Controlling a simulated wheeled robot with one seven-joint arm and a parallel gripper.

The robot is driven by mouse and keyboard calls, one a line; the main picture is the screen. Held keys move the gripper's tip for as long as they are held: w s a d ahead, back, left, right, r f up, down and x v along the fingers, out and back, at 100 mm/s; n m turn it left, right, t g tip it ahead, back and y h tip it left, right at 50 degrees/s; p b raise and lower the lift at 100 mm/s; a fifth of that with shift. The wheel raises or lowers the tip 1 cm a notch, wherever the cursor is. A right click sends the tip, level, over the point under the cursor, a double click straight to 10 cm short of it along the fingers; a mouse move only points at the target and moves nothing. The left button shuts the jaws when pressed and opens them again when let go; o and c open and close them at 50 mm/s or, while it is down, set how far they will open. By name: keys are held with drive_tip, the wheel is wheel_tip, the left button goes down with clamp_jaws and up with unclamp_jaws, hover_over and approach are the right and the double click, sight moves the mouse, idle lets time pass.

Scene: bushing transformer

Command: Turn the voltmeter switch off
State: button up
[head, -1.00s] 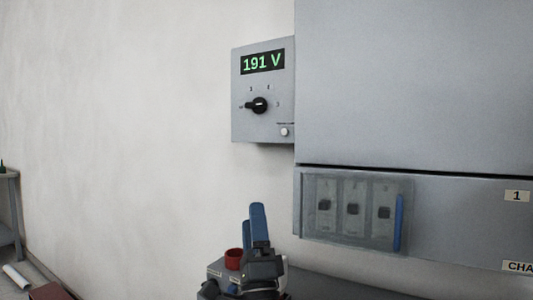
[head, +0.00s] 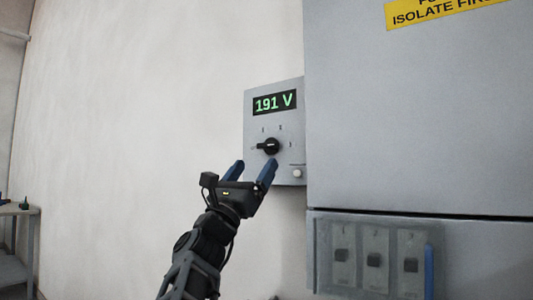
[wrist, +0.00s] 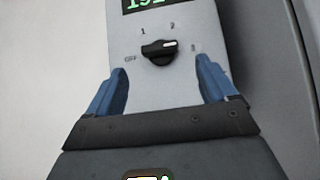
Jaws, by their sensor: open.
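The voltmeter (head: 253,122) is a grey box on the wall beside the large cabinet. Its display (head: 274,102) reads 191 V in green. My gripper (head: 251,171) is open and empty, with blue fingers just below and in front of the switch. In the wrist view the fingers (wrist: 160,84) flank the space below the switch, apart from it.
A small round button (head: 297,174) is at the voltmeter's lower right. The grey cabinet (head: 420,120) stands close on the right, with a clear-covered panel of several switches (head: 375,260) below. Bare wall (head: 130,110) is on the left, with a small table (head: 20,210) far left.

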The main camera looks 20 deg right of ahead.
sight(266, 148)
drive_tip(key=x, duration=0.6)
drive_tip(key=shift+p, duration=0.4)
drive_tip(key=c, duration=1.1)
drive_tip(key=shift+o, duration=0.2)
